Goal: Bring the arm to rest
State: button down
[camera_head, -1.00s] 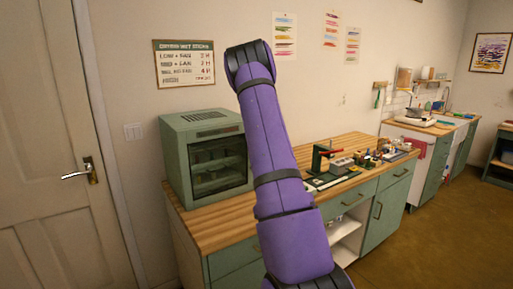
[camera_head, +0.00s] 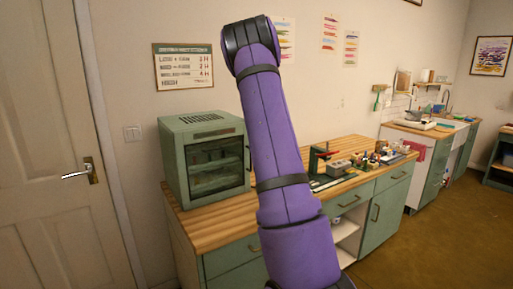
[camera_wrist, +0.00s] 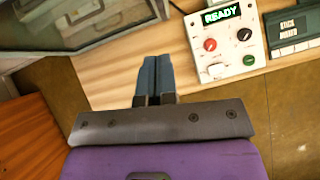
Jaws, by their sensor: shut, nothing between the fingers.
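My gripper (camera_wrist: 154,78) shows in the wrist view, with its two fingers pressed together and nothing between them. It hangs over the front edge of a wooden worktop (camera_wrist: 135,62). In the head view my purple arm stands raised in front of the bench, and the gripper itself is not visible there.
A green glass-fronted cabinet (camera_head: 203,160) stands on the left of the wooden worktop (camera_head: 215,222). A control box reading READY (camera_wrist: 226,45) lies right of my gripper. Small tools and jars stand along the bench. A closed door (camera_head: 45,130) is at left; floor is clear at right.

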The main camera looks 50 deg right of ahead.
jog(key=shift+v, duration=1.95)
jog(key=w+a+r+m+t+h, duration=0.2)
jog(key=a+r+m+t+h, duration=0.1)
jog(key=a+r+m, duration=0.65)
jog(key=s+a+r+m, duration=0.4)
jog(key=a+r+m, duration=0.35)
jog(key=a, duration=0.45)
jog(key=s+a+f+m+g+y, duration=0.2)
jog(key=s+a+m, duration=0.4)
jog(key=s+a, duration=0.7)
jog(key=s+a+f+m+g+y, duration=0.2)
jog(key=s+a+f+m+y, duration=0.2)
jog(key=s+a+m, duration=0.3)
jog(key=s+a, duration=0.5)
jog(key=a, duration=0.5)
jog(key=shift+s+a+f+g+y, duration=0.15)
jog(key=shift+s+a+g+y, duration=0.15)
jog(key=shift+s+a+y, duration=0.1)
jog(key=shift+d, duration=0.1)
